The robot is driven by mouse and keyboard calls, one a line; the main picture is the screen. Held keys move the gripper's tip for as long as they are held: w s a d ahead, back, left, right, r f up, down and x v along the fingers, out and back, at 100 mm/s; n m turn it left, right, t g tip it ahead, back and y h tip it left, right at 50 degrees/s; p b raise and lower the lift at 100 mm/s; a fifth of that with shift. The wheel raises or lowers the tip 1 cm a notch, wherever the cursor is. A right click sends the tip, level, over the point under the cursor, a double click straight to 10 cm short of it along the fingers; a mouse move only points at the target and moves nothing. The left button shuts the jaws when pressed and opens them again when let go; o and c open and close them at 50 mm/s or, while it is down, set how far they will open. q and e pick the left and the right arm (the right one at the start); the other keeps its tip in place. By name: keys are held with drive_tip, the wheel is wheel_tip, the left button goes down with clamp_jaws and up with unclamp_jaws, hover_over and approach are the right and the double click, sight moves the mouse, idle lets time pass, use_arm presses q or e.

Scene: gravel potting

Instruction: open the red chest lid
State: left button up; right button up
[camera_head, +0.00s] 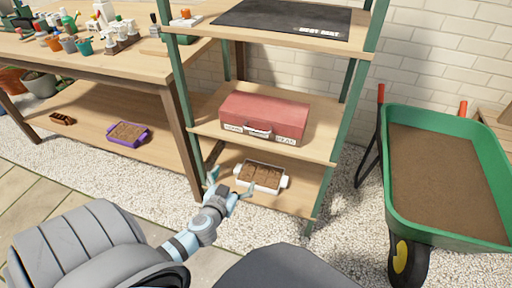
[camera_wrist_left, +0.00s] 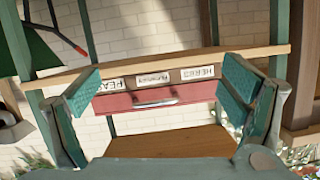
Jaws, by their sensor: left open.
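The red chest (camera_head: 264,113) sits on the middle shelf of the rack in the head view, with its lid (camera_head: 268,106) shut. Its front has a pale handle (camera_head: 258,132) and white label plates. My left gripper (camera_head: 232,184) is open and empty, in front of the rack and below the chest's level. In the left wrist view the chest front (camera_wrist_left: 190,93) appears upside down between the open fingers (camera_wrist_left: 162,92), a little way off and not touched. The handle (camera_wrist_left: 155,101) shows there too. My right gripper is not in view.
The middle shelf's board (camera_head: 310,151) has an edge just in front of the chest. A white tray of soil blocks (camera_head: 281,182) stands on the shelf below. A dark mat (camera_head: 275,17) lies on the top shelf. A green wheelbarrow (camera_head: 400,200) stands at right, a wooden bench (camera_head: 110,64) at left.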

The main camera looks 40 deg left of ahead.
sight(256, 131)
use_arm(q)
wheel_tip(256, 131, up, 8)
drive_tip(key=w+d+n+t+b, duration=0.1)
drive_tip(key=w+t+b, duration=0.1)
drive_tip(key=w+t, duration=0.15)
drive_tip(key=x, duration=1.3)
drive_tip(key=shift+a, duration=0.2)
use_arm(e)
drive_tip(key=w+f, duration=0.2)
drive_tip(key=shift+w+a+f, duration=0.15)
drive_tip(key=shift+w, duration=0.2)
use_arm(q)
drive_tip(key=c, duration=1.4)
drive_tip(key=shift+r, duration=0.2)
drive_tip(key=shift+c, duration=0.2)
